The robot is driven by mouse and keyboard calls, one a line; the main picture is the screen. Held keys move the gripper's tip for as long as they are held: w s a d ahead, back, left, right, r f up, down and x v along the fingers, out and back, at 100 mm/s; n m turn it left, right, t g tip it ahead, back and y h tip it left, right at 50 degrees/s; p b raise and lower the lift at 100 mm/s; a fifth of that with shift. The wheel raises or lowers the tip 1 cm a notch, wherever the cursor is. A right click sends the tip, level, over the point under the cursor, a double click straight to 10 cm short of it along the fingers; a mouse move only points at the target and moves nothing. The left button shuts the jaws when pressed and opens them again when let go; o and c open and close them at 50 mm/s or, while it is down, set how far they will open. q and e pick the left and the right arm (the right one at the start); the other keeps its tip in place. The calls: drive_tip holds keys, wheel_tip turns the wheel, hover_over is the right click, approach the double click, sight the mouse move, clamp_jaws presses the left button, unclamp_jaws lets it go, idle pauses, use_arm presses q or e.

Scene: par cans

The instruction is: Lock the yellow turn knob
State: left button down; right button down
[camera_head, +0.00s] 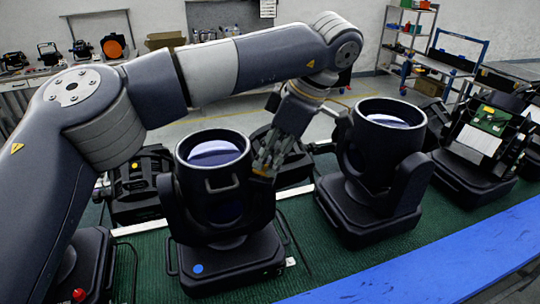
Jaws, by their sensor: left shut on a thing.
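My left arm comes in from the left and bends down over the bench. My left gripper (268,164) points down at the right side of the near black par can (215,190). Its fingers are shut at the upper part of that can's yoke, where a small yellowish patch, the yellow turn knob (262,173), shows at the fingertips. The fingers hide most of the knob, so I cannot tell how it is turned. The can stands upright with its round lens facing up. My right gripper is not in view.
A second par can (385,145) stands to the right, close to the gripper. A lamp with an opened panel (487,125) is further right. The green mat (300,262) has free room in front, bordered by a blue strip (430,262). Black lamp units (137,190) lie behind.

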use_arm(q)
drive_tip(key=shift+f, duration=0.2)
drive_tip(key=c, duration=1.8)
unclamp_jaws()
drive_tip(key=shift+s, duration=0.1)
drive_tip(key=shift+o, duration=0.2)
drive_tip(key=shift+r, duration=0.1)
drive_tip(key=shift+d+r, duration=0.15)
drive_tip(key=shift+r, duration=0.2)
drive_tip(key=v, duration=0.6)
drive_tip(key=shift+d+r, duration=0.25)
drive_tip(key=shift+r, duration=0.05)
